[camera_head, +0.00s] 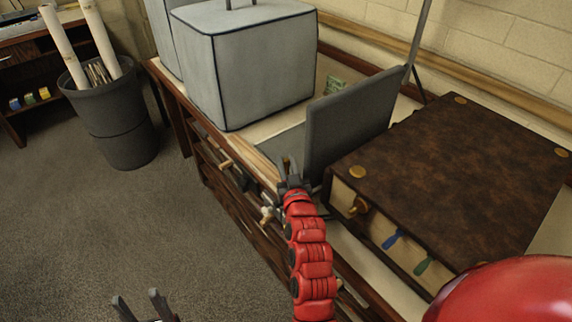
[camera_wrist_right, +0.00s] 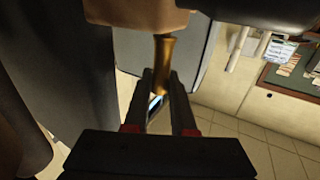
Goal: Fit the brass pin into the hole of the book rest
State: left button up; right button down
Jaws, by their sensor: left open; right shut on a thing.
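A brass pin (camera_wrist_right: 163,62) shows in the right wrist view. My right gripper (camera_wrist_right: 165,78) is shut on it. The pin's far end reaches a tan block (camera_wrist_right: 135,12) at the top; I cannot tell whether it is in a hole or only near or touching it. In the head view my right gripper (camera_head: 289,168) is low beside a grey tilted board (camera_head: 350,122), which looks like the book rest. The hole is not visible. My left gripper (camera_head: 139,306) is open and empty at the bottom edge, over the floor.
A big brown box or book with brass studs (camera_head: 460,170) stands right of the grey board. A large pale grey padded cube (camera_head: 262,75) stands behind left. A dark bin (camera_head: 115,120) with rolls is on the floor. The carpet at left is clear.

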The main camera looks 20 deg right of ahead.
jog(key=shift+f+b, duration=0.8)
jog(key=shift+f, duration=0.55)
dwell(1.4)
jog(key=shift+r, duration=0.45)
dwell(0.6)
jog(key=shift+f, duration=0.25)
dwell(1.0)
jog(key=shift+r, duration=0.3)
dwell(0.3)
dwell(1.2)
jog(key=shift+f+b, duration=0.35)
jog(key=shift+b, duration=0.05)
jog(key=shift+r, duration=0.25)
dwell(0.5)
